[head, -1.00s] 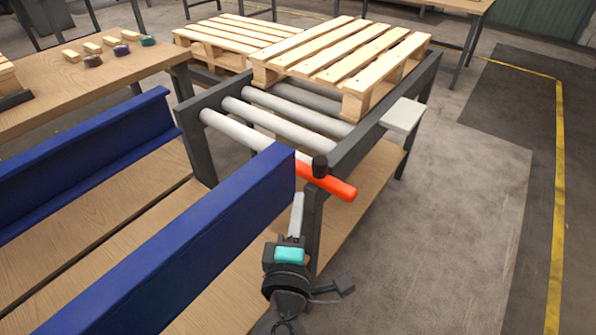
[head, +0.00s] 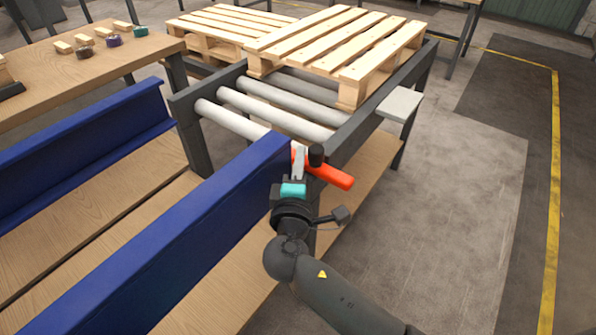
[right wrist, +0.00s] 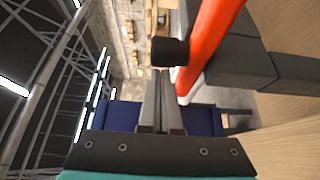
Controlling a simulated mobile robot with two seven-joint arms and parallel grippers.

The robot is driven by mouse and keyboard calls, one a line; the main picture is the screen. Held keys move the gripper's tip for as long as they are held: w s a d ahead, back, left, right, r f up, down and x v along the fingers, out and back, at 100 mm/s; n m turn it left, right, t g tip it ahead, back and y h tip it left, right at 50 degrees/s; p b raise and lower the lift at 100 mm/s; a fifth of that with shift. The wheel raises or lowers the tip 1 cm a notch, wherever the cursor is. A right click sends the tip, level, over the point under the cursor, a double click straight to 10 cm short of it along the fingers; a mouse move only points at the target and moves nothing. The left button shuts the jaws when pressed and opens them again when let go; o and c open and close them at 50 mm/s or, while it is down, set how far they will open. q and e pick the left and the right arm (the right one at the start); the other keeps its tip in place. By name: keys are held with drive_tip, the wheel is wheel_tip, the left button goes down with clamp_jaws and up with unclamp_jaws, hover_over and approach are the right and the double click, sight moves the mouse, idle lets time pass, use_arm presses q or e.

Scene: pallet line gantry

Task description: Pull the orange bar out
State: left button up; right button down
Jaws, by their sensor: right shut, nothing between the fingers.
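The orange bar (head: 330,175) sticks out to the right from the near end of the roller frame, past the blue beam's end. It also shows large in the right wrist view (right wrist: 210,42). A black knob (head: 316,155) stands beside the bar, and it shows in the right wrist view (right wrist: 169,52). My right gripper (head: 298,155) is shut and empty, close beside the bar and knob; its two fingers (right wrist: 161,88) lie together just left of the bar. Whether they touch it I cannot tell. My left gripper is not in view.
Blue beams (head: 200,225) lie left of my right arm. The roller frame (head: 375,105) carries a wooden pallet (head: 340,42), with a small grey shelf (head: 400,104) on its right side. A wooden table (head: 80,75) stands at left. The floor at right is clear.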

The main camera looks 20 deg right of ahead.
sight(330, 173)
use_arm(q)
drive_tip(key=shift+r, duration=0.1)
use_arm(e)
drive_tip(key=shift+w, duration=0.2)
drive_tip(key=shift+d, duration=0.1)
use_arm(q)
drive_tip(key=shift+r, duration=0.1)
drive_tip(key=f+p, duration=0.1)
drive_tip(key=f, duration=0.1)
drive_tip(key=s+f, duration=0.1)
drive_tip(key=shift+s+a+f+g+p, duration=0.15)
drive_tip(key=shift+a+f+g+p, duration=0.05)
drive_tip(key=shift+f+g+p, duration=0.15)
use_arm(e)
drive_tip(key=s+d, duration=0.4)
drive_tip(key=s, duration=0.1)
drive_tip(key=shift+s+d, duration=0.1)
drive_tip(key=shift+s, duration=0.15)
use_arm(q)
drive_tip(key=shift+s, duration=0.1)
